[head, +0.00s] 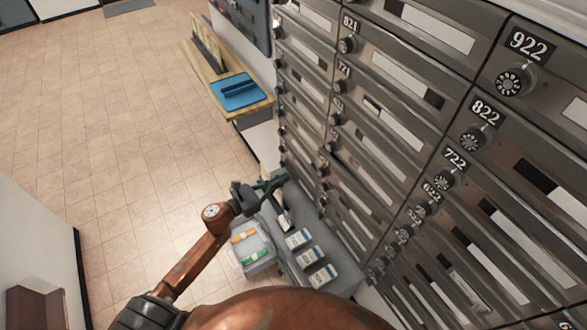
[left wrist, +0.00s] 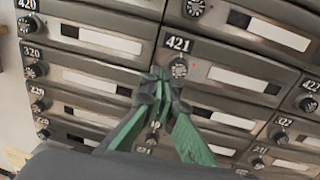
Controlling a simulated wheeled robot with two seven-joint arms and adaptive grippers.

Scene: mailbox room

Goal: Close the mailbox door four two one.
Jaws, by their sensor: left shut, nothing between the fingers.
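The mailbox door 421 (left wrist: 235,80) is in the middle of the left wrist view. It is grey metal with a black number plate, a round dial knob and a white label strip. It looks about flush with its neighbours; a small gap cannot be ruled out. My left gripper (left wrist: 160,82) is shut and empty, its green-sided fingers together just below and left of the knob. Whether the tips touch the door cannot be told. In the head view the left gripper (head: 283,179) is beside the lower part of the mailbox wall. My right gripper is not in view.
Mailbox doors 420 (left wrist: 100,38) and 422 (left wrist: 307,105) flank it and look shut. A wooden counter holds a blue tray (head: 237,94). The tiled floor at left is clear.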

